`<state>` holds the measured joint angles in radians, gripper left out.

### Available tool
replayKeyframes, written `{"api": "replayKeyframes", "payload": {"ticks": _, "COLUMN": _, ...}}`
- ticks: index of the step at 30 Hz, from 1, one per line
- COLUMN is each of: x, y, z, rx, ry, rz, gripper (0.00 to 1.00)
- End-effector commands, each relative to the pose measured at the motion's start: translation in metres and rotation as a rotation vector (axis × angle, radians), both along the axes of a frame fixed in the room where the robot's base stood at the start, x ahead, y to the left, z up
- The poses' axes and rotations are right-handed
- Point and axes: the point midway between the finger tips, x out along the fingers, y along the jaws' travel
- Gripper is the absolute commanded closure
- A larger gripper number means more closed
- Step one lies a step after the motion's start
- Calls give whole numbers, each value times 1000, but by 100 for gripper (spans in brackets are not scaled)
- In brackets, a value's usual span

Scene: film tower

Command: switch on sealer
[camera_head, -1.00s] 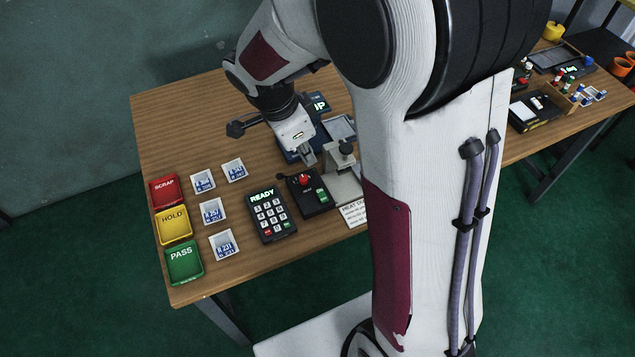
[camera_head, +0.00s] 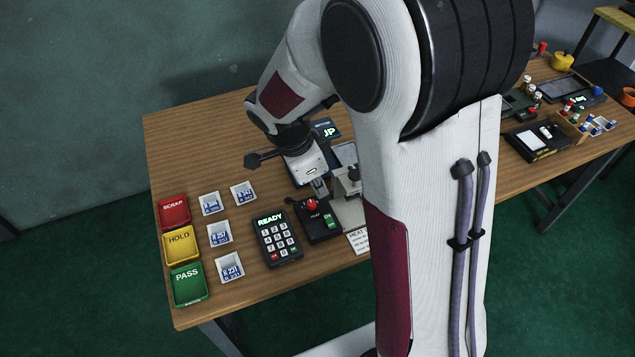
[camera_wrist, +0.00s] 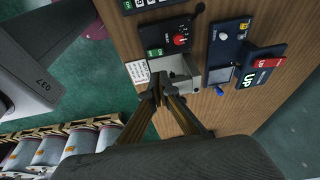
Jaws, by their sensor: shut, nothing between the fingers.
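A black control box (camera_head: 318,226) with a red knob (camera_head: 311,204) and a green-marked switch (camera_head: 328,221) stands near the table's front edge; I take it to be part of the sealer. In the wrist view the box (camera_wrist: 168,38) is at the top centre, with its green switch (camera_wrist: 155,52) facing the metal block. That grey metal block (camera_wrist: 180,74) stands beside the box, partly hidden behind my arm in the head view. My gripper (camera_head: 321,190) is shut and empty, pointing down just behind the box. In the wrist view its fingertips (camera_wrist: 157,92) appear close to the block; contact cannot be told.
A keypad reading READY (camera_head: 277,239) is left of the box. Red (camera_head: 173,212), yellow (camera_head: 180,245) and green (camera_head: 188,285) trays line the left edge, with several white sample trays between. A blue device marked UP (camera_wrist: 258,70) stands behind. A printed card (camera_head: 359,242) lies at front.

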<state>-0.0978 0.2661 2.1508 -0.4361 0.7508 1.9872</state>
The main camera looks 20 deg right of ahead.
Motion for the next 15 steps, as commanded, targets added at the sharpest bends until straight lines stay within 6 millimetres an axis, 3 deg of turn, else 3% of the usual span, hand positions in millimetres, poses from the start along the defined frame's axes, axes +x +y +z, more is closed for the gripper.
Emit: {"api": "replayKeyframes", "payload": {"ticks": 15, "x": 3, "y": -19, "z": -61, "rx": -1, "ry": 3, "rz": -1, "gripper": 100}}
